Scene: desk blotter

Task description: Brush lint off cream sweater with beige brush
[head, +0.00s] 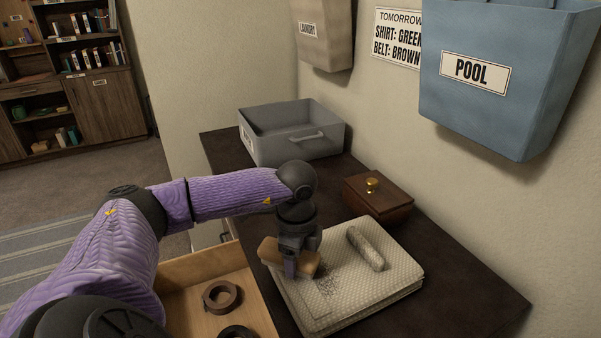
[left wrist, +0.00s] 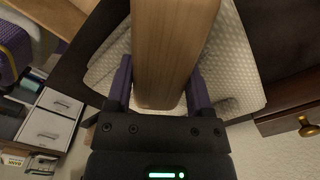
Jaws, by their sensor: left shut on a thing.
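The cream sweater (head: 390,271) lies folded on the dark dresser top, with a grey speckled patch of lint (head: 328,286) on it near the brush. My left gripper (head: 291,262) is shut on the beige brush (head: 306,263), over the sweater's left part. In the left wrist view the brush (left wrist: 172,45) stands between the two fingers (left wrist: 160,95), with the sweater (left wrist: 222,70) behind it. Whether the brush touches the cloth is hard to tell. My right gripper is not in view.
An open drawer (head: 190,277) holds coiled belts (head: 221,296). Dark top at right (head: 465,290) is clear.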

